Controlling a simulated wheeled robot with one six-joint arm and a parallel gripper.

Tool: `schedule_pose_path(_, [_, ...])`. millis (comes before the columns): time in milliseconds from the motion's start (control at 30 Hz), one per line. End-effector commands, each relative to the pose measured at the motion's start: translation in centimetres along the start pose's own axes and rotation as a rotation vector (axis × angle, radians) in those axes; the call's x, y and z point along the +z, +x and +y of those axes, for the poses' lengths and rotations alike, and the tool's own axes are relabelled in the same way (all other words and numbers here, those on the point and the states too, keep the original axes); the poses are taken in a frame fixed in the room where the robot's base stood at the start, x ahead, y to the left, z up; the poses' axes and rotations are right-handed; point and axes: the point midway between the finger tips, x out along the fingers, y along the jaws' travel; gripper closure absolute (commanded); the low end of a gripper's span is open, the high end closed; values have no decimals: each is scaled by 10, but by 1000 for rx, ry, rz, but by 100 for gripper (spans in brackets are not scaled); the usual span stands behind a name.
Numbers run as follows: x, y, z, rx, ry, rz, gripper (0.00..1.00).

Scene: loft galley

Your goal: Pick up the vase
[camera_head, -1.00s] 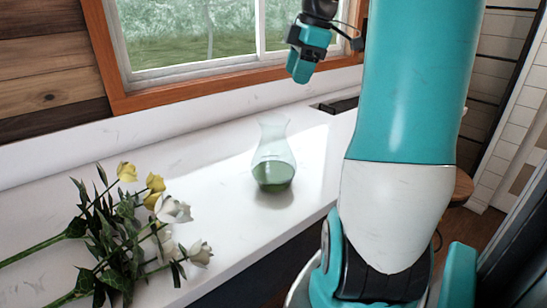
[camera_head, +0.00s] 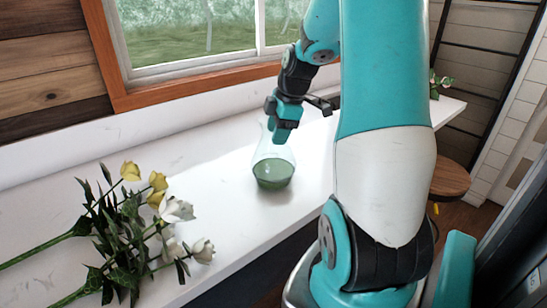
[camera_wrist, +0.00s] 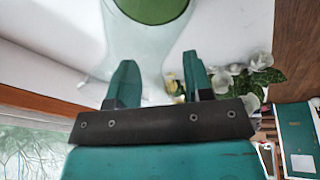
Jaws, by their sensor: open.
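The vase (camera_head: 273,173) is clear glass with green liquid in its bottom and stands upright on the white counter. My gripper (camera_head: 282,137) is open beside the upper part of the vase in the head view, overlapping its neck and rim. In the wrist view the vase (camera_wrist: 140,45) reaches down from the top edge, and its narrower part lies close ahead of and between the two teal fingers of my gripper (camera_wrist: 158,80). The fingers stand apart. I cannot tell whether either finger touches the glass.
Cut yellow and white flowers (camera_head: 135,225) lie on the counter (camera_head: 215,220) left of the vase. A window with a wooden frame (camera_head: 190,87) is behind the counter. A round wooden stool (camera_head: 450,180) stands at the right. The counter around the vase is clear.

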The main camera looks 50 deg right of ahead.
Motion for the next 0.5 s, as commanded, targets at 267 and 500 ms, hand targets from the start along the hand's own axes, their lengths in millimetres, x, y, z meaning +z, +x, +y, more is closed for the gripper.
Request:
schedule_pose_path(267, [0, 11, 0, 1, -1, -1, 53])
schedule_pose_path(500, [0, 11, 0, 1, 0, -1, 92])
